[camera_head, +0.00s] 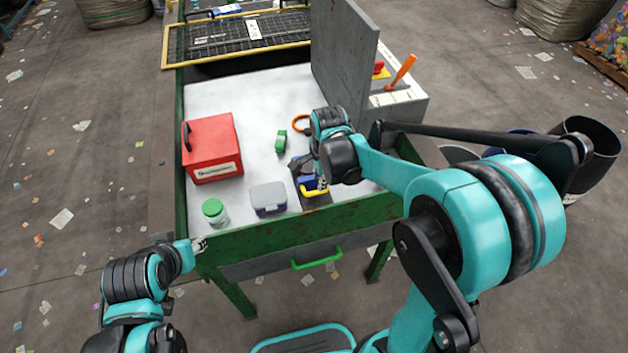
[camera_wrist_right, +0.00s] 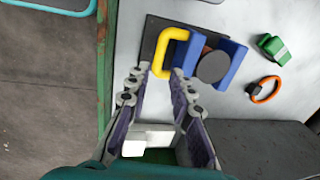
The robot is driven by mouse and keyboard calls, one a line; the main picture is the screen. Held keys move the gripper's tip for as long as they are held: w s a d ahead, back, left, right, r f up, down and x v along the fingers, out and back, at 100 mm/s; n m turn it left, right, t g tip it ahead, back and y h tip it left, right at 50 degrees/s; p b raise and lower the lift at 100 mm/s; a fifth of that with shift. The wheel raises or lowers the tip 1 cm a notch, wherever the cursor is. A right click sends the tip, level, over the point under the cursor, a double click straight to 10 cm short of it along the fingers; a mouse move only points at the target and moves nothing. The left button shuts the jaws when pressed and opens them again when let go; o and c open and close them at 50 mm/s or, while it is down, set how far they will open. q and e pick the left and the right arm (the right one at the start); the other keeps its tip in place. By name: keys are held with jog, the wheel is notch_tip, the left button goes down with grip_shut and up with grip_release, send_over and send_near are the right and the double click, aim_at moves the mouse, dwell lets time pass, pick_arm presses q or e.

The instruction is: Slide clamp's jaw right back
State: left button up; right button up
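The clamp shows in the right wrist view with blue jaws (camera_wrist_right: 228,62), a yellow handle (camera_wrist_right: 174,36) and a dark base plate (camera_wrist_right: 152,32). A dark round piece (camera_wrist_right: 213,67) sits between the blue jaws. In the head view the yellow handle (camera_head: 316,192) shows near the table's front edge, with the clamp partly hidden by my right arm. My right gripper (camera_wrist_right: 160,76) is open, its fingertips on either side of the handle's near end; contact is unclear. My left gripper (camera_head: 200,245) hangs by the table's front left corner, too small to read.
A red toolbox (camera_head: 211,148), a green-lidded jar (camera_head: 214,211) and a grey-lidded box (camera_head: 268,198) stand left of the clamp. A green block (camera_head: 281,141) and an orange ring (camera_head: 300,124) lie behind it. A grey upright panel (camera_head: 343,55) rises behind my right gripper.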

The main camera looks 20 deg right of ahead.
aim_at(314, 188)
jog(key=f, duration=0.2)
jog(key=f+b, duration=0.1)
jog(key=f, duration=0.1)
jog(key=w+f, duration=0.1)
jog(key=f, duration=0.1)
jog(key=shift+b, duration=0.4)
grip_shut()
